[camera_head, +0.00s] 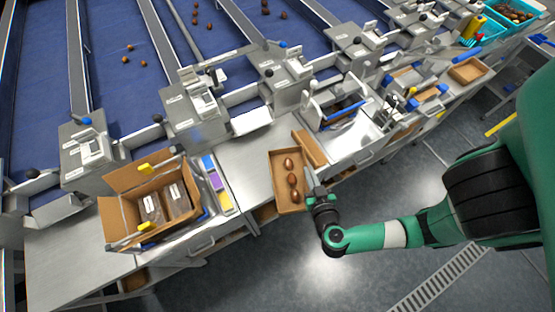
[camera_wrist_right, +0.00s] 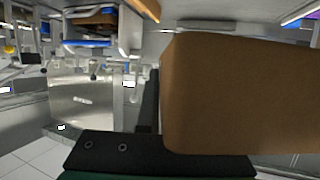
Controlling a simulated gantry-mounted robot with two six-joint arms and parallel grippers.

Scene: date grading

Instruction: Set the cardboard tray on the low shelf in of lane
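The cardboard tray (camera_head: 279,193), a shallow brown box with three dark dates (camera_head: 292,181) in a row, shows in the head view at the counter's front edge. My right gripper (camera_head: 313,188) is at the tray's right side wall and appears shut on it. In the right wrist view the tray's brown wall (camera_wrist_right: 240,95) fills the right half, against a dark finger; the other finger is hidden. I cannot tell the tray's height above the counter. Low shelf space (camera_head: 262,212) under the counter shows only in part. My left gripper is not in view.
An open carton (camera_head: 122,222) with bagged goods stands on the counter at left, beside coloured cards (camera_head: 215,182). Another brown piece (camera_head: 309,149) lies right of the tray. A second shallow tray (camera_head: 468,71) is farther right. The floor (camera_head: 300,265) in front is clear.

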